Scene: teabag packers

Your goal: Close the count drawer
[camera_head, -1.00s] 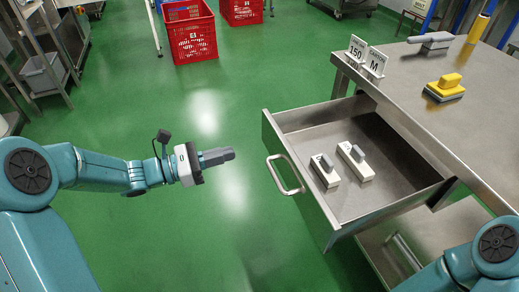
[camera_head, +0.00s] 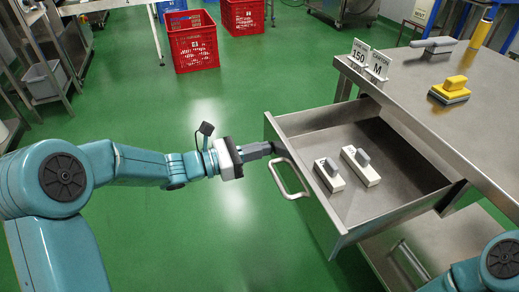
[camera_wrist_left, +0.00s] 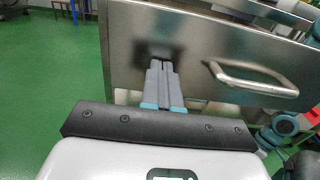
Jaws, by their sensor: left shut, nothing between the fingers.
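The count drawer (camera_head: 352,222) is a steel drawer pulled out of the steel table, with a curved handle (camera_head: 287,180) on its front. Two white blocks with grey grips, one on the left (camera_head: 329,175) and one on the right (camera_head: 360,167), lie inside it. My left gripper (camera_head: 279,148) is shut and empty, with its fingertips at the drawer front's upper part, beside the handle. In the left wrist view the shut fingers (camera_wrist_left: 161,72) point at the drawer front (camera_wrist_left: 125,50), left of the handle (camera_wrist_left: 250,82); contact is hard to tell. My right gripper is out of view.
Red crates (camera_head: 193,45) stand at the back. Green floor (camera_head: 200,250) is clear left of the drawer.

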